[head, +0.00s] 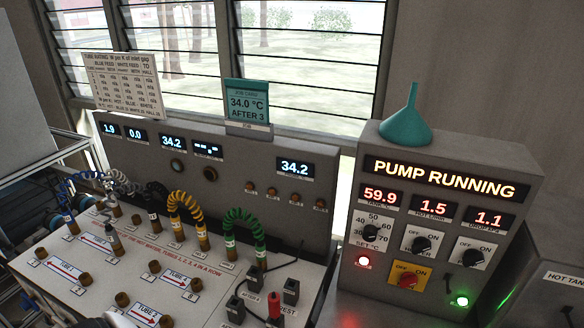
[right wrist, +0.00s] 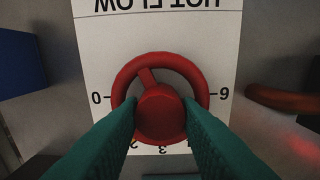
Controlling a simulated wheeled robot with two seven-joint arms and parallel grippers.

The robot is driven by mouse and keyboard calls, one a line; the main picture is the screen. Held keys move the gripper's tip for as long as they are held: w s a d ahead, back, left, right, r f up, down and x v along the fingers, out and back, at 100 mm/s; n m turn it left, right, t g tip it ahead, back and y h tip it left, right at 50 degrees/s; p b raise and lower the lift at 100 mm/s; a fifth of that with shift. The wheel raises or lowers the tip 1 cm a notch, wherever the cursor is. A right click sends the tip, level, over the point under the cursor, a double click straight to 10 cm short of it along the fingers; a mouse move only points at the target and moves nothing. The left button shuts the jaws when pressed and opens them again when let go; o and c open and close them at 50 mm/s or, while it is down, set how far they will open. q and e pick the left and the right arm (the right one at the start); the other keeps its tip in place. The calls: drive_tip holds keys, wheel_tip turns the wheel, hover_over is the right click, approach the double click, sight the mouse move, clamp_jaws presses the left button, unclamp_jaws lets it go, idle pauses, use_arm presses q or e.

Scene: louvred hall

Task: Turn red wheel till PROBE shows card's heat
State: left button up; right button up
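The teal card (head: 247,104) on top of the panel reads 34.0 °C, AFTER 3. The right display (head: 294,167) on the back panel reads 34.2; its label is too small to read surely. Another display (head: 171,142) also reads 34.2. The red wheel (right wrist: 160,112) shows in the right wrist view on a white plate with upside-down HOT FLOW lettering and a number scale. My right gripper (right wrist: 160,103) has its teal fingers inside the rim, pressed against both sides of the hub. The wheel is not visible in the head view. My left gripper is not in view.
The pump box (head: 440,215) at right reads PUMP RUNNING, 59.9, 1.5 and 1.1, and carries a teal funnel (head: 406,122). Yellow (head: 187,200) and green (head: 243,220) coiled hoses arch over the bench. A blue object (right wrist: 20,55) stands left of the wheel plate.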

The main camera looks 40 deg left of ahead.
drive_tip(key=o, duration=0.5)
drive_tip(key=shift+s+f, duration=0.3)
drive_tip(key=shift+f, duration=0.2)
drive_tip(key=shift+s+f, duration=0.25)
drive_tip(key=shift+f, duration=0.2)
drive_tip(key=shift+w+a+r+p, duration=0.1)
drive_tip(key=shift+a+r+p, duration=0.05)
drive_tip(key=shift+r+p, duration=0.5)
drive_tip(key=r+p, duration=0.2)
drive_tip(key=r, duration=0.1)
drive_tip(key=r+p, duration=0.1)
drive_tip(key=r, duration=0.1)
drive_tip(key=shift+w+r+p, duration=0.25)
drive_tip(key=shift+w+p, duration=0.05)
drive_tip(key=shift+s+r, duration=0.1)
drive_tip(key=shift+r, duration=0.2)
drive_tip(key=shift+w, duration=0.2)
